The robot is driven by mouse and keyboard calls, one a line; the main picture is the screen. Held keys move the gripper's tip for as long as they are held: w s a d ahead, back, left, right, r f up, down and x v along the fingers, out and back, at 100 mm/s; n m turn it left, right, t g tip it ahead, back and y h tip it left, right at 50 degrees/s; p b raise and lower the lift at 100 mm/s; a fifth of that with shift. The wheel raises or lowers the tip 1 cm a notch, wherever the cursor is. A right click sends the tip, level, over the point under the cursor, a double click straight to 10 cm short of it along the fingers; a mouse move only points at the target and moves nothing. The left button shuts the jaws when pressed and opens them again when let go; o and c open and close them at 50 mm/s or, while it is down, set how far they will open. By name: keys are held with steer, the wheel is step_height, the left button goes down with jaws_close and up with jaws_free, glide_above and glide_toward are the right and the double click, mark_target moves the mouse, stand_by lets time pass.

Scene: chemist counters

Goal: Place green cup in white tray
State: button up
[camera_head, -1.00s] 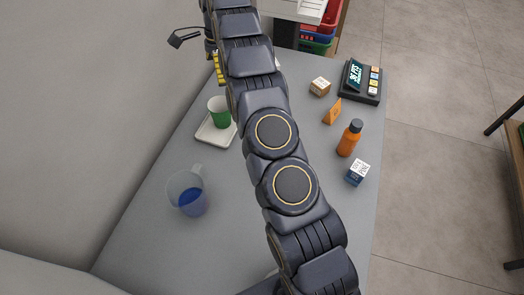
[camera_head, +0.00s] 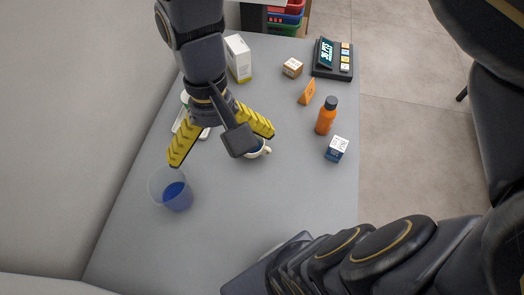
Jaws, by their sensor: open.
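The white tray (camera_head: 179,124) lies at the left of the grey counter, mostly hidden behind my gripper. A sliver of the cup (camera_head: 184,98) shows at the left edge of my arm, over the tray; the rest of it is hidden, so its exact contact with the tray cannot be seen. My gripper (camera_head: 221,147) hangs over the counter with its two yellow fingers spread wide and nothing visible between them. A small white mug (camera_head: 264,151) shows partly behind the right finger and a dark gripper part.
An orange bottle (camera_head: 325,118), blue box (camera_head: 337,149), orange sign (camera_head: 307,92), brown box (camera_head: 292,67) and card terminal (camera_head: 332,60) line the right. A white box (camera_head: 239,58) stands behind. The front counter is clear.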

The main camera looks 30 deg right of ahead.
steer(key=s+d+f+n+h, duration=0.1)
steer(key=s+n, duration=0.1)
steer(key=s, duration=0.5)
steer(key=shift+s+d+n, duration=0.15)
steer(key=shift+s+n, duration=0.15)
steer(key=shift+t, duration=0.3)
